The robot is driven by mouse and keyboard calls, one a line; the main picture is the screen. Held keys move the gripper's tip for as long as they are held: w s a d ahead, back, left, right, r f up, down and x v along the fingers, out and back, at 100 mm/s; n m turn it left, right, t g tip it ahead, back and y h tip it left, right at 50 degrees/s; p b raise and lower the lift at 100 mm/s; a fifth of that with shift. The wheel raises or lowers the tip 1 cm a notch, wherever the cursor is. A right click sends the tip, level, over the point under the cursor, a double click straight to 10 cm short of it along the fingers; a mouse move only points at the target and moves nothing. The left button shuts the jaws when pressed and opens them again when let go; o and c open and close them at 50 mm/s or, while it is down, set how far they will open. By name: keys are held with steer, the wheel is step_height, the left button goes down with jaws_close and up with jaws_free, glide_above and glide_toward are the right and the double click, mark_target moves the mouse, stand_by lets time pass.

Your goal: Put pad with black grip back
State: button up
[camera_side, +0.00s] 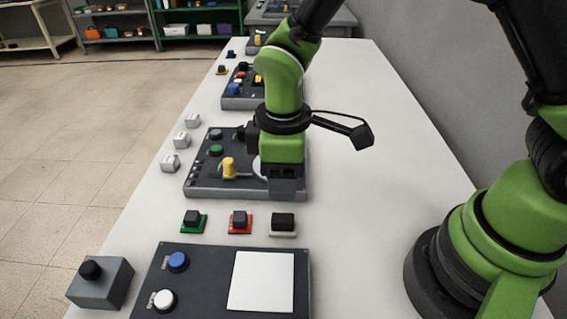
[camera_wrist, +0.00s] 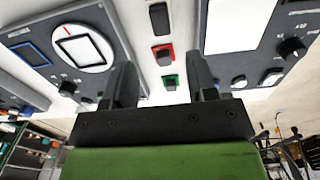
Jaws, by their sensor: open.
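Three small pads with black grips stand in a row on the white table between two dark panels: a green pad (camera_side: 192,222), a red pad (camera_side: 239,222) and a pale pad (camera_side: 283,225). The wrist view also shows the green pad (camera_wrist: 171,83), the red pad (camera_wrist: 164,54) and the pale pad (camera_wrist: 159,18) beyond and between my fingers. My gripper (camera_wrist: 162,62) is open, with nothing held between its fingers. In the side view my arm's end hangs over the right part of the middle panel (camera_side: 205,185), behind the row of pads; its fingertips are hidden there.
A front panel (camera_side: 205,262) carries a white square (camera_side: 261,281) and a blue button (camera_side: 177,261). The middle panel has a yellow knob (camera_side: 228,167). The table's right side is largely clear.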

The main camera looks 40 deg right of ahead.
steer(key=s+d+r+m+t+y, duration=0.1)
steer(key=s+d+r+m+t, duration=0.15)
steer(key=r, duration=0.45)
steer(key=s+d+r+m+t, duration=0.1)
steer(key=d+r+m, duration=0.3)
steer(key=r, duration=0.3)
steer(key=s+d+r+m+t, duration=0.1)
steer(key=s+r+m+t, duration=0.1)
steer(key=s+m, duration=0.1)
steer(key=s+d+r+m+t+y, duration=0.1)
steer(key=s+d+r+m, duration=0.1)
steer(key=s, duration=0.4)
steer(key=shift+s+d+r+m+t, duration=0.3)
steer(key=shift+r+m+t, duration=0.05)
steer(key=shift+r+m, duration=0.45)
